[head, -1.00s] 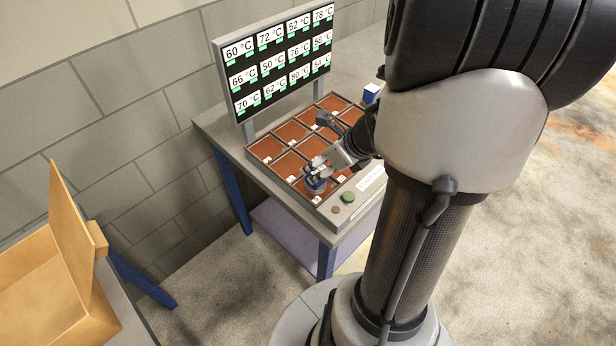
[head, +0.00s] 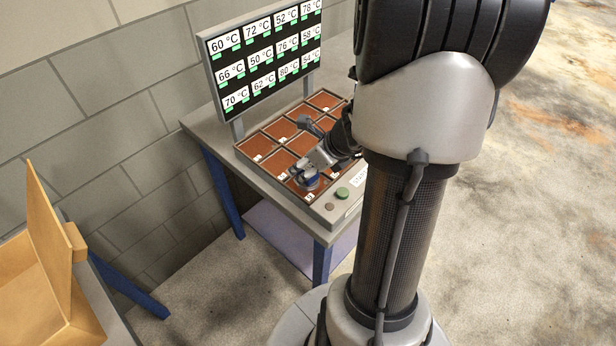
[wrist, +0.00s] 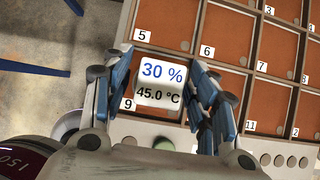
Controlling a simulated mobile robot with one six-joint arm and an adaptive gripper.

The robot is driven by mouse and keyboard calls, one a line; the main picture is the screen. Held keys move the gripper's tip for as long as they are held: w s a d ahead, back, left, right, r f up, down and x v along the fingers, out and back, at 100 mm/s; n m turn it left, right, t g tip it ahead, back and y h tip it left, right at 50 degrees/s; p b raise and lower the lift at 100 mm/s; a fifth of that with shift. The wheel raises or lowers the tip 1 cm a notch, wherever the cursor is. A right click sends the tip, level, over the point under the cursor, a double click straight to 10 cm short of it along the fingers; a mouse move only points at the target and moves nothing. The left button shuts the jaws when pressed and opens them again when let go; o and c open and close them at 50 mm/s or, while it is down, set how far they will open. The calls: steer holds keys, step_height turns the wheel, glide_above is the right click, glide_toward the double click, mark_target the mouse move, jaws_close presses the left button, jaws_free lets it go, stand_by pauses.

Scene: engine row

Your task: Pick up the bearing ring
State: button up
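My gripper (head: 306,179) is low over the front of the brown compartment tray (head: 247,149) on the bench. In the wrist view my gripper (wrist: 161,58) has its two blue-padded fingers spread apart. A white rounded panel (wrist: 161,83) reading "30 %" and "45.0 °C" shows between them, over the compartment labelled 9. Narrow gaps show beside the panel. I cannot tell whether it is a display or the face of an object. I cannot make out a bearing ring in either view; the panel and fingers hide part of the compartment.
A screen (head: 262,60) with several temperature readings stands behind the tray. A green button (head: 342,193) is on the tray's front strip. Low dividers separate the compartments, and those beside the gripper look empty. An open wooden box (head: 40,290) stands at the lower left.

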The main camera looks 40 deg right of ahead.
jaws_close()
stand_by(0.5)
steer(key=shift+r, duration=0.1)
